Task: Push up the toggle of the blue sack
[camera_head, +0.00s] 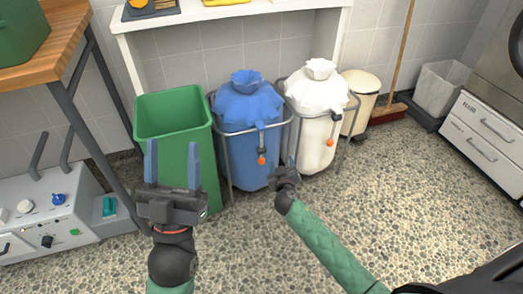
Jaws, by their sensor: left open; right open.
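The blue sack (240,107) stands in a grey wire frame, its top gathered shut. A strap or cord hangs down its front with a dark toggle (261,150) and an orange ball (261,160) below it. My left gripper (172,165) is open and empty, in front of the green bin, left of the sack. My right gripper (285,170) is in front of the lower right of the blue sack, a little right of and below the toggle. It is small and seen at an angle; nothing shows between its fingers.
A green bin (173,112) is left of the sack. A white sack (315,95) with its own orange ball stands to the right, then a cream bin (361,90) and a broom (388,110). A wooden table (62,45) and machine are left. The speckled floor is clear in front.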

